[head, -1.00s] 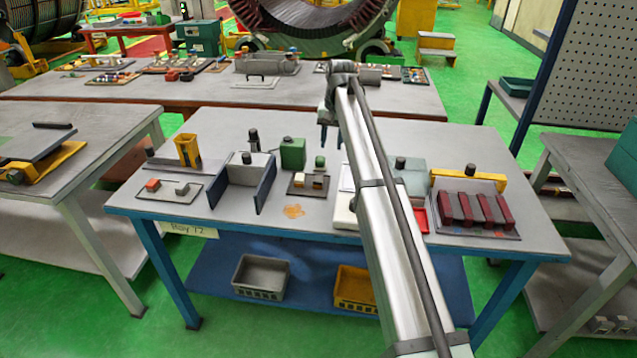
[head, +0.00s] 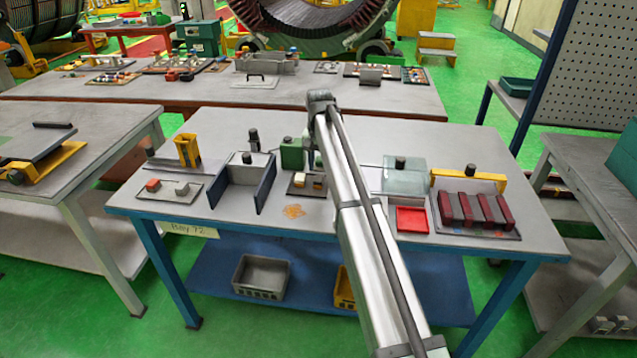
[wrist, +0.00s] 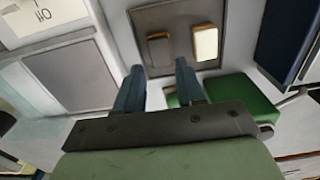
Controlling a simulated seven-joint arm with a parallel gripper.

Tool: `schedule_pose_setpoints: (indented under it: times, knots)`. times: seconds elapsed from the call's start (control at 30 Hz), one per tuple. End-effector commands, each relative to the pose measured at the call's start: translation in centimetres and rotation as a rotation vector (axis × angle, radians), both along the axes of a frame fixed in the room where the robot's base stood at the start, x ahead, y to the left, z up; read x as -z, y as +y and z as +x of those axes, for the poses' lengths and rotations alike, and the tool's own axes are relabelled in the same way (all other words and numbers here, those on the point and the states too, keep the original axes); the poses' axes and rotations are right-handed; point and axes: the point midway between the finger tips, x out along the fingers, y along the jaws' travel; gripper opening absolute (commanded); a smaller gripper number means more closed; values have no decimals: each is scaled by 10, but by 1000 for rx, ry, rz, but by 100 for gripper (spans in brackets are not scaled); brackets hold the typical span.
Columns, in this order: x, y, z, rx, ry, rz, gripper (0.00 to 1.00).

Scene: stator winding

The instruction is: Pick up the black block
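The black block (wrist: 159,49) is a small dark block with tan edges, lying on a grey-brown tray (wrist: 148,18) in the wrist view. A cream-white block (wrist: 205,43) lies beside it, to its right. In the head view the tray (head: 291,192) is near the table's middle, and the dark block (head: 318,182) shows just left of my arm. My gripper (wrist: 158,68) is open, with its two blue-grey fingers apart and nothing between them. In the wrist view the black block appears just beyond the fingertips.
A green box (head: 292,153) stands behind the tray. A grey fixture with dark blue side plates (head: 265,183) is to its left. Right of my arm are a red tray (head: 412,220), a glassy box (head: 404,179) and several dark red bars (head: 474,209).

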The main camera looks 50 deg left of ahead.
Motion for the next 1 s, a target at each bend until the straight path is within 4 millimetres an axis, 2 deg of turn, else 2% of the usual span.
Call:
schedule_pose_setpoints:
  times: [0.17, 0.5, 0.73, 0.77, 1.0]
  knots:
    - [11, -1, -2, 0, 1, -1, 38]
    - [51, -3, -5, 1, 1, -1, 38]
    - [52, -3, -5, 0, 1, 1, 38]
    - [52, -3, -5, 0, 1, 1, 37]
    - [52, -3, -5, 0, 1, 1, 14]
